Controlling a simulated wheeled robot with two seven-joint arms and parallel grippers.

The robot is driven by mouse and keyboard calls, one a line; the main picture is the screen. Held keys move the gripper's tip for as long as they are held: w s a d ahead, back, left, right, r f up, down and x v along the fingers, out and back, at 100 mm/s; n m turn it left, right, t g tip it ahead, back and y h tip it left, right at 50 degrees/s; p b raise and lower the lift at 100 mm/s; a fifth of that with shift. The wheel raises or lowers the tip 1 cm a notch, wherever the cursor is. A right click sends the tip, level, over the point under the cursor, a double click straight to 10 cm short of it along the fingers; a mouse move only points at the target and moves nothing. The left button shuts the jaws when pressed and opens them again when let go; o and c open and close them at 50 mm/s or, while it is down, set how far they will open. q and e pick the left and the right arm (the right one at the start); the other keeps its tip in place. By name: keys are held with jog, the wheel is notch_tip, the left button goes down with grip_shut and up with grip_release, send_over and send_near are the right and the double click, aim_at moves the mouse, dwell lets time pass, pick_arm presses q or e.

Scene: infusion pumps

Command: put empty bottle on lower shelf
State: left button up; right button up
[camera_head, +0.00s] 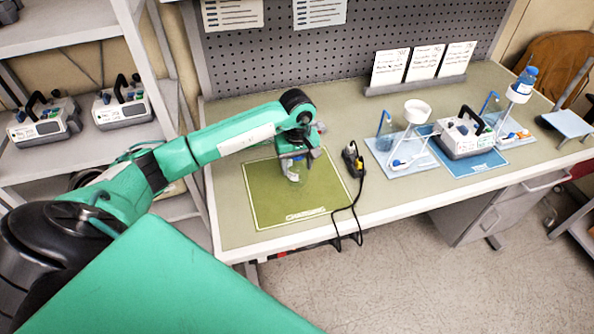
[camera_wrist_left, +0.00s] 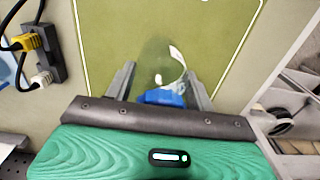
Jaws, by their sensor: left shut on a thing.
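My left gripper (camera_head: 292,158) is over the green mat (camera_head: 320,194) on the left part of the table. In the left wrist view the left gripper (camera_wrist_left: 162,88) is shut on a clear bottle (camera_wrist_left: 163,62) by its blue cap end. The bottle also shows in the head view (camera_head: 293,174), small and partly hidden by the gripper. Whether its far end touches the mat, I cannot tell. A shelf rack with a lower shelf (camera_head: 30,165) stands at the left, partly hidden behind my left arm. My right gripper is not in view.
Two infusion pumps (camera_head: 45,120) (camera_head: 122,103) sit on the rack's middle shelf. A power strip with cables (camera_head: 353,160) lies right of the mat. Another pump (camera_head: 463,135), bottles and stands occupy blue mats farther right. A blue-capped bottle (camera_head: 523,85) sits high on a stand.

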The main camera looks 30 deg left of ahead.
aim_at(297, 175)
pick_arm(q)
jog(key=shift+f+p, duration=0.5)
jog(key=shift+f, duration=1.8)
jog(key=o, duration=1)
